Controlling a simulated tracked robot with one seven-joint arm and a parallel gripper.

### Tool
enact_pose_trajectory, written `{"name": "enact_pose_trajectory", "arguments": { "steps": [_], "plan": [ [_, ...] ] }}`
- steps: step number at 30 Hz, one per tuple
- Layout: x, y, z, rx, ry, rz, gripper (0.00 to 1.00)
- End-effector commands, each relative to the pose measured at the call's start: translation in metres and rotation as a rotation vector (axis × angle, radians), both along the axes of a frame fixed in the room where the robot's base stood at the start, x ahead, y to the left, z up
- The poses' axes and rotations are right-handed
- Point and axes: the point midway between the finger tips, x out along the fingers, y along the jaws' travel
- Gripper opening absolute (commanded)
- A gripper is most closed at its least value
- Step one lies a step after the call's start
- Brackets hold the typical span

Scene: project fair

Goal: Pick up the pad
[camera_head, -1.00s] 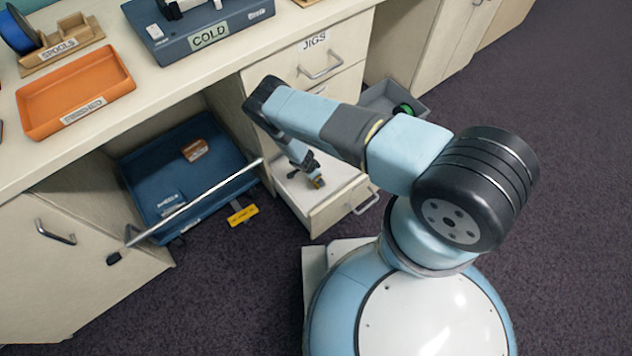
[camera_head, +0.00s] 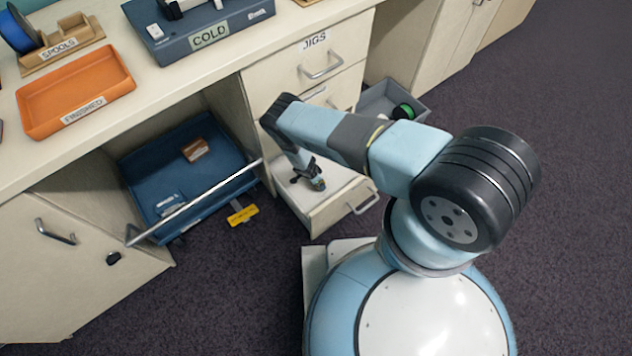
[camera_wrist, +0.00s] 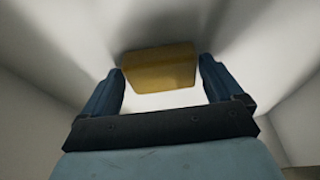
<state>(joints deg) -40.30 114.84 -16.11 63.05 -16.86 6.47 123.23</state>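The pad (camera_wrist: 160,68) shows in the wrist view as a yellow-brown block on the pale floor of the open drawer. My gripper (camera_wrist: 162,78) is open, with one finger towards each side of the pad's near part. The pad lies at and slightly beyond the fingertips, and I cannot tell whether they touch it. In the head view my gripper (camera_head: 318,184) points down into the open lower drawer (camera_head: 345,208). The pad is mostly hidden there by the gripper.
Drawer walls stand close around my gripper. A blue bin (camera_head: 140,180) with a metal bar is at left in the open cabinet. A grey bin (camera_head: 375,103) with a green spool stands behind the drawer. The counter (camera_head: 150,85) is above. Dark carpet is free at right.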

Motion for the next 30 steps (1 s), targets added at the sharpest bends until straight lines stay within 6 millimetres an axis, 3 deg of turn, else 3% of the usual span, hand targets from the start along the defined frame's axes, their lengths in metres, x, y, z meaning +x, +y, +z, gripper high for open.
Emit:
{"name": "enact_pose_trajectory", "arguments": {
  "steps": [2,13,23,30],
  "plan": [
    [0.000,0.000,0.000,0.000,0.000,0.000,0.86],
    [0.000,0.000,0.000,0.000,0.000,0.000,0.50],
    [0.000,0.000,0.004,0.000,0.001,-0.001,0.50],
    [0.001,0.000,0.032,-0.001,-0.001,-0.002,0.50]
  ]
}}
